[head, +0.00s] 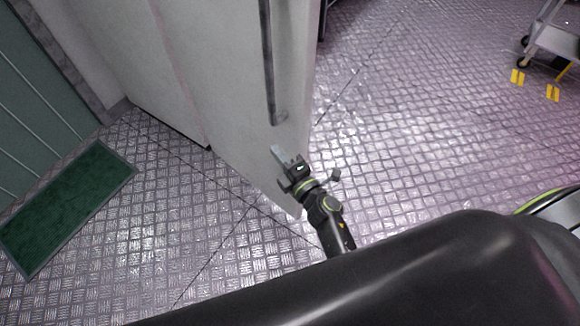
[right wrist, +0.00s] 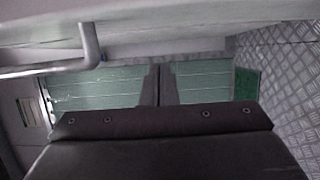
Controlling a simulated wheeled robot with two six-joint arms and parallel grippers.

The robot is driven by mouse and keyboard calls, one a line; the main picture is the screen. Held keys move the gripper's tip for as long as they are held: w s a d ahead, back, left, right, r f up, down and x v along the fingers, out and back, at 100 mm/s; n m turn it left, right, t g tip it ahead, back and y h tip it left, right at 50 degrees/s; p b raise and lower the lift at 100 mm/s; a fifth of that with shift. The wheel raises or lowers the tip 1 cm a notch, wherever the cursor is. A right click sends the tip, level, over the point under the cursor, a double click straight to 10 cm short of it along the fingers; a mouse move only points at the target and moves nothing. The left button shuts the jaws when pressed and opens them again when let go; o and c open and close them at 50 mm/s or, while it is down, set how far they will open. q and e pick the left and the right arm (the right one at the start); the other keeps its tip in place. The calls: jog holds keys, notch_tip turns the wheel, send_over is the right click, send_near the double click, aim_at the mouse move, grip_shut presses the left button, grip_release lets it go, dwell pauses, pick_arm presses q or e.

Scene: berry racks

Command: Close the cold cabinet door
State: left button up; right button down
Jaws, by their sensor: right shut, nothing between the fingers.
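The cold cabinet door (head: 235,85) is a pale panel in the upper middle of the head view. It stands out at an angle from the pale cabinet body (head: 130,60) to its left, so it appears open. A long grey bar handle (head: 268,65) runs down its face near the right edge. My right gripper (head: 278,153) is shut and empty, in front of the door's lower part, just below the handle's end. Whether it touches the door I cannot tell. The handle (right wrist: 90,45) also shows in the right wrist view, under a pale surface. My left gripper is out of view.
A green mat (head: 65,208) lies on the metal tread floor (head: 190,220) at the left, before a green wall panel (head: 35,110). The floor right of the door is clear.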

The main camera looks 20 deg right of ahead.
aim_at(287, 142)
jog(key=shift+w+d, duration=1.6)
jog(key=shift+w, duration=0.05)
